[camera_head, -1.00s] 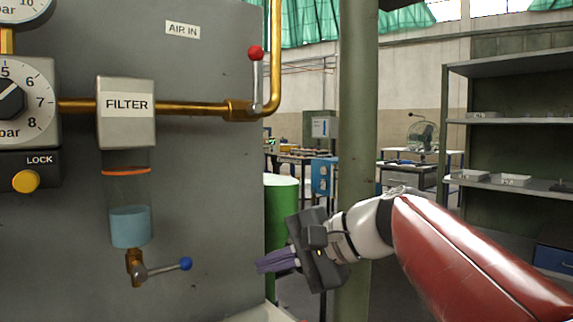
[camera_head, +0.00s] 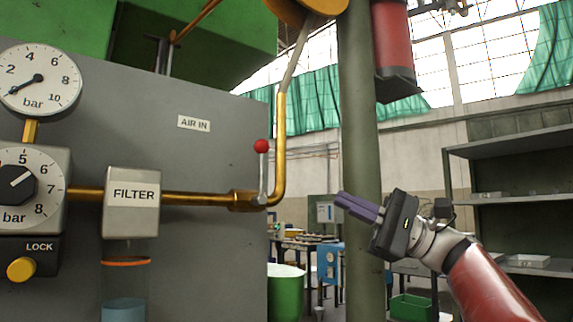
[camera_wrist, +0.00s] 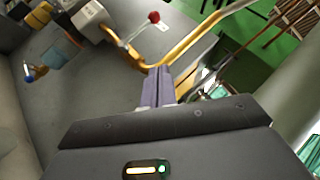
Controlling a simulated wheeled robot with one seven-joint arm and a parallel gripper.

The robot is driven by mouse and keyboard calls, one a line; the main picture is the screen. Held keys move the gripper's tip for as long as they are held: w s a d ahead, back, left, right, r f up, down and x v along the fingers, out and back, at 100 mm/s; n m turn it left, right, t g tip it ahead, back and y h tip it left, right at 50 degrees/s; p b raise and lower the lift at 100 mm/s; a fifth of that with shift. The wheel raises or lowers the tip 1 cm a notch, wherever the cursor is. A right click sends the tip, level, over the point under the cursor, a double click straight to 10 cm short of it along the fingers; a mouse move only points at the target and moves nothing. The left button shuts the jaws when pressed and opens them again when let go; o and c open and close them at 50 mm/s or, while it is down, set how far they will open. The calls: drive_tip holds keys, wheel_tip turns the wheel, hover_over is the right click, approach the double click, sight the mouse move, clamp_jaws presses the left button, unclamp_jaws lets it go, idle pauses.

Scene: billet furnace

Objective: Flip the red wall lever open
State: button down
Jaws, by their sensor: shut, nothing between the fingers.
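The red wall lever is a short metal handle with a red ball (camera_head: 261,146) on top, standing upright from a brass valve (camera_head: 246,200) on the pipe by the grey panel's right edge. In the wrist view the red ball (camera_wrist: 154,17) is near the top, beyond my fingers. My gripper (camera_head: 340,200) is to the right of the lever, apart from it, with its purple fingers shut and empty, pointing left. The shut fingers also show in the wrist view (camera_wrist: 159,75).
The grey panel (camera_head: 200,260) carries a filter box (camera_head: 132,200), gauges and an AIR IN label (camera_head: 194,123). The brass pipe (camera_head: 280,150) rises just right of the lever. A green post (camera_head: 360,130) stands behind my gripper. Shelves (camera_head: 510,200) are at the right.

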drive_tip(key=p, duration=0.2)
approach(261, 171)
drive_tip(key=w+a+r, duration=0.3)
drive_tip(key=w+r, duration=0.1)
drive_tip(key=w, duration=0.1)
drive_tip(key=shift+s+a+r, duration=1)
drive_tip(key=shift+s+r, duration=0.05)
drive_tip(key=shift+s, duration=0.1)
